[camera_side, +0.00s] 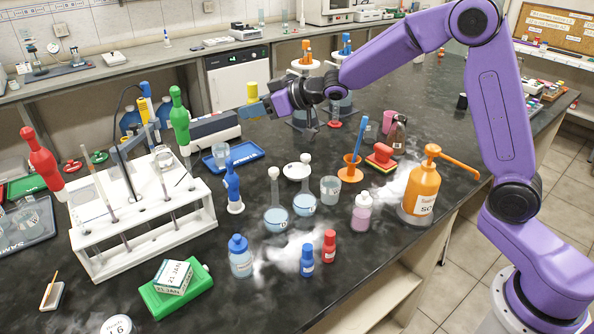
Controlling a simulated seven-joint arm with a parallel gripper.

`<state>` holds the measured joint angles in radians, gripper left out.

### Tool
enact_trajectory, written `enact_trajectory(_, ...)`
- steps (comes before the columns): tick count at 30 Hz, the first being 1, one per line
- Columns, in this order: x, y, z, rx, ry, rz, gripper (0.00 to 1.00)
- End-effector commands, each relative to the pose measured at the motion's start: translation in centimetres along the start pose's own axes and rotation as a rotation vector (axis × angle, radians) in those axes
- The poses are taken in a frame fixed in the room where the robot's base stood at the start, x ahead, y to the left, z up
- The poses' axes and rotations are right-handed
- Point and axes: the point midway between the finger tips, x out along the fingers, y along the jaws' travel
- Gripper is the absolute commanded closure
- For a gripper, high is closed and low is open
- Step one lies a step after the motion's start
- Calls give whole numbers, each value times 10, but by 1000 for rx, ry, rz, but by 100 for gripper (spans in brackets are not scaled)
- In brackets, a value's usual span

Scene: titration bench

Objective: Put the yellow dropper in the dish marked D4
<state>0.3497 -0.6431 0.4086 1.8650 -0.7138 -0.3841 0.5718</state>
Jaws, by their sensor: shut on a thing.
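My gripper (254,107) is in the air left of the picture's middle, above the bench. It is shut on the yellow dropper (252,91), whose yellow bulb sticks up above the fingers. The dropper's lower part is hidden or too small to make out. No marking D4 is readable. A small white dish (297,171) sits on the bench below and to the right of the gripper, its label too small to read. Another round white piece (118,326) at the bottom edge bears a label that looks like L6.
Two round flasks (277,219) with blue liquid and a glass beaker (330,190) stand near the white dish. A blue dropper (233,188), a green dropper (180,118) and a white rack (143,222) are to the left. An orange pump bottle (421,190) stands right.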

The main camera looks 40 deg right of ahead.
Motion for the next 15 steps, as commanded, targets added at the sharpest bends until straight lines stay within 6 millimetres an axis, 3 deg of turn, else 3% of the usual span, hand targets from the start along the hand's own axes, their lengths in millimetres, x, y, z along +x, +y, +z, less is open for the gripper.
enact_trajectory(1, 1, 24, 4, 7, -2, 18, 94)
enact_trajectory(6, -2, 87, 17, 24, -1, 54, 94)
enact_trajectory(15, -13, 155, 36, 45, -1, 105, 94)
